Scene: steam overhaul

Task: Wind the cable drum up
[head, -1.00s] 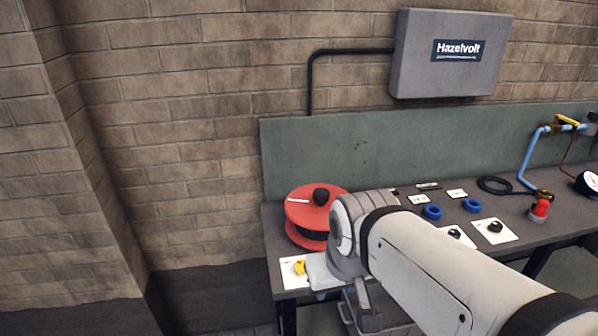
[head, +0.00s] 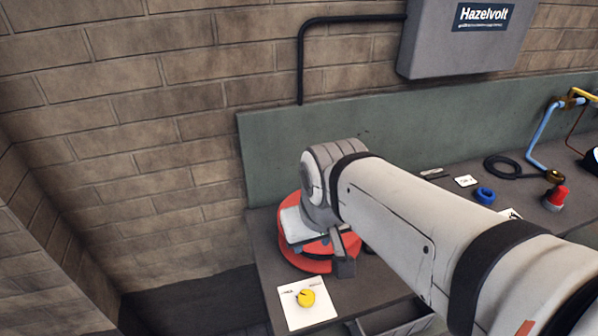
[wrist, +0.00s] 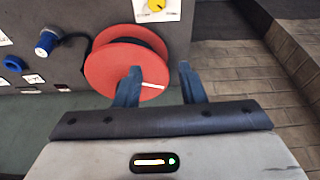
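The cable drum is a red, flat-lying reel on the left end of the bench. In the head view the cable drum (head: 301,263) is partly covered by my wrist. In the wrist view its red top disc (wrist: 107,72) shows a white line near one edge, and dark winding shows at its rim. The drum's black crank knob is hidden now. My gripper (wrist: 160,70) is open and empty, with its two blue fingers apart over the drum's edge. One finger overlaps the disc in the picture; I cannot tell whether it touches. In the head view my gripper (head: 318,244) is mostly hidden.
A white plate (head: 296,316) with a yellow knob (head: 305,298) sits before the drum. A blue ring (head: 484,195), a red-topped knob (head: 556,195) and a black coil (head: 505,167) lie farther right. A green backboard (head: 270,150) stands behind.

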